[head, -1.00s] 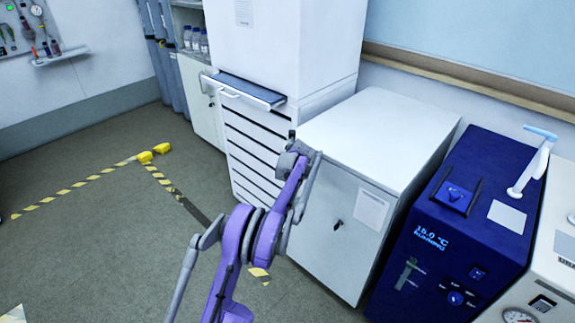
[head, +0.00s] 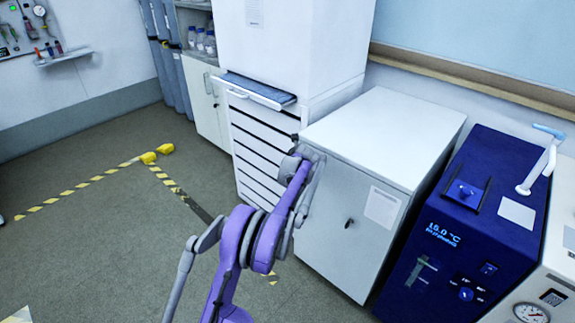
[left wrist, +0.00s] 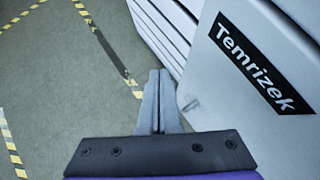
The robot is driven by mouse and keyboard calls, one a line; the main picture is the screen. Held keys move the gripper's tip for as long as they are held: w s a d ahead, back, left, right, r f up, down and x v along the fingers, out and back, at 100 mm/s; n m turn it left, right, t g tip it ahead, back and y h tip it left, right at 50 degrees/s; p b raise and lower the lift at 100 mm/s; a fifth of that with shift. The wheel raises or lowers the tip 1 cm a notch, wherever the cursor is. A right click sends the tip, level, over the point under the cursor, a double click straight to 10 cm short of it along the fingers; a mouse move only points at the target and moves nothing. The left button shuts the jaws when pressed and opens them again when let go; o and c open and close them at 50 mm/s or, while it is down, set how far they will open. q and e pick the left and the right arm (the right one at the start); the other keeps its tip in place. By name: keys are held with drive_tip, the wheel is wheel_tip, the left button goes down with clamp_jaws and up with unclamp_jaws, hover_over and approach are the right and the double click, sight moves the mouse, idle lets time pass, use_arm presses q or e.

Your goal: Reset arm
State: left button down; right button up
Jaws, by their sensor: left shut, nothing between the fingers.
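My left arm (head: 245,240) is purple and grey and reaches up from the bottom of the head view. Its far end is in front of the white drawer stack (head: 262,150) and the white cabinet (head: 345,222). My left gripper (left wrist: 159,75) shows in the left wrist view with its two grey fingers together and nothing between them. It points down past the cabinet's edge, over the floor. The gripper's fingers are not clear in the head view. My right gripper is not in view.
A shallow drawer or tray (head: 254,90) juts out of the tall white unit. A blue device (head: 445,245) stands right of the cabinet. The grey floor (head: 90,255) at left is open, with yellow-striped tape and a yellow object (head: 149,157).

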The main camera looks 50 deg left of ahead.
use_arm(q)
drive_tip(key=s+r, duration=0.6)
drive_tip(key=shift+s+d+r+p, duration=0.25)
drive_tip(key=shift+r+p, duration=0.1)
drive_tip(key=shift+p, duration=0.1)
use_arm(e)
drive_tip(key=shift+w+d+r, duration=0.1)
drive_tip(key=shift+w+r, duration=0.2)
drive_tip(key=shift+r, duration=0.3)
